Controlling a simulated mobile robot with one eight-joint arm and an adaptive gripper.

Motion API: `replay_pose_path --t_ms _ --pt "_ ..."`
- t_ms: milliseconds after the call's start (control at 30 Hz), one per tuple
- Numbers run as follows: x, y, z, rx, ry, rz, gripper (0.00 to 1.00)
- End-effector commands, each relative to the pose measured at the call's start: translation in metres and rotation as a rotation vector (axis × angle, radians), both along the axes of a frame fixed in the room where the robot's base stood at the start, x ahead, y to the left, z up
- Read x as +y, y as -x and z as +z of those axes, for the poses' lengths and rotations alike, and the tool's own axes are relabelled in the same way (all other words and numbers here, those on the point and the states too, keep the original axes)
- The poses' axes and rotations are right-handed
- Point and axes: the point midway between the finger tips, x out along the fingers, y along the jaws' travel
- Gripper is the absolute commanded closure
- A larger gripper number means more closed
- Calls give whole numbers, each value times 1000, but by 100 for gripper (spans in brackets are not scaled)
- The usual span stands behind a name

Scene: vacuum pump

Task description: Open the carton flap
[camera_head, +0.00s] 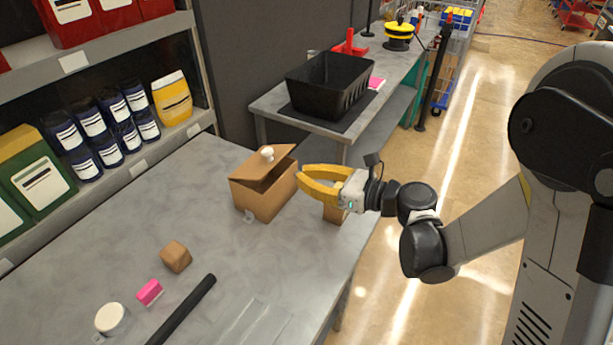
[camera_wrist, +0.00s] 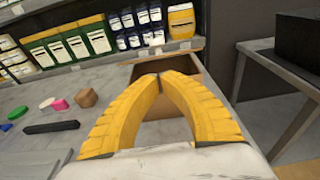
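The brown carton (camera_head: 258,199) stands on the grey table and also shows behind the fingers in the wrist view (camera_wrist: 212,82). Its flap (camera_head: 257,164), with a white knob (camera_head: 267,153), is tilted, with a dark gap between it and the carton's right side. My gripper (camera_head: 300,175) has yellow fingers and is just right of the carton, near its upper right edge. In the wrist view its fingertips (camera_wrist: 158,76) meet, with nothing seen between them. I cannot tell whether the fingers touch the carton.
A small brown block (camera_head: 334,213) is below my gripper by the table's right edge. A brown cube (camera_head: 176,256), pink block (camera_head: 149,291), white-topped round item (camera_head: 111,318) and black bar (camera_head: 183,311) lie nearer. A black bin (camera_head: 330,88) stands on the far table.

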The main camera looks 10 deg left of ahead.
Motion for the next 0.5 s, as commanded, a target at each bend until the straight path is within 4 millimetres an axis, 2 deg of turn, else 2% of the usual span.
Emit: replay_pose_path --t_ms 100,233,500 --pt "23 -8 -6 0 1 3 100" --pt "42 -17 -9 -1 2 2 100" --pt "61 -25 -11 -2 3 0 100"
